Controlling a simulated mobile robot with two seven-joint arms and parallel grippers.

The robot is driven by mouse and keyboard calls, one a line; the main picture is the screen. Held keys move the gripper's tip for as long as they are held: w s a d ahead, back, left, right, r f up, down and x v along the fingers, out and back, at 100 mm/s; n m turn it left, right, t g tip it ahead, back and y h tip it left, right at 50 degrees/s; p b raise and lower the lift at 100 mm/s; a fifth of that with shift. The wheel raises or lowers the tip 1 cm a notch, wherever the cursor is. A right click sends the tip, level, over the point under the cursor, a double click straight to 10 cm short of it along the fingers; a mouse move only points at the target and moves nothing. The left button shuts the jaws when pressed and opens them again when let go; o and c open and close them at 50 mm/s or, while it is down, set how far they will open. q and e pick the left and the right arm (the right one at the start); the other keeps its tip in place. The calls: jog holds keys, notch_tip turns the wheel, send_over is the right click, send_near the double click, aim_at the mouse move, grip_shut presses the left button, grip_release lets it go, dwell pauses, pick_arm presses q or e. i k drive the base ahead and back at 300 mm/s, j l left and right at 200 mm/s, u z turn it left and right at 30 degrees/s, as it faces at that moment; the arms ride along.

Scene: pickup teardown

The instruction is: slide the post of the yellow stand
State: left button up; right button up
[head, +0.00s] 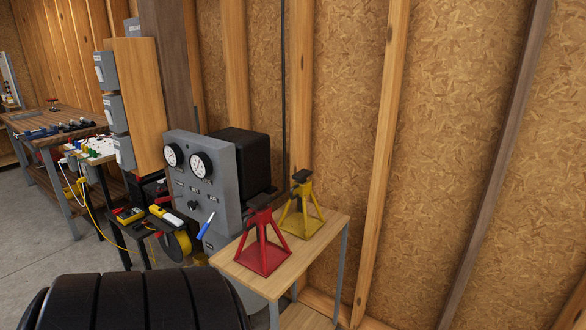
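The yellow stand (301,212) stands upright on the small wooden table (318,247), toward its back, near the wall. Its dark-topped post (301,177) sticks up a little from the top of its splayed legs. Neither of my grippers shows in the head view.
A grey gauge panel (186,179) with a black box (248,160) stands left of the stands. A black ribbed round object (135,300) fills the lower left. The table's right front part is clear. The studded wall is close behind.

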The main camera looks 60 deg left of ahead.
aim_at(302, 176)
jog(key=j+u, duration=0.1)
jog(key=u, duration=0.4)
jog(key=j+u, duration=0.1)
jog(key=u, duration=0.85)
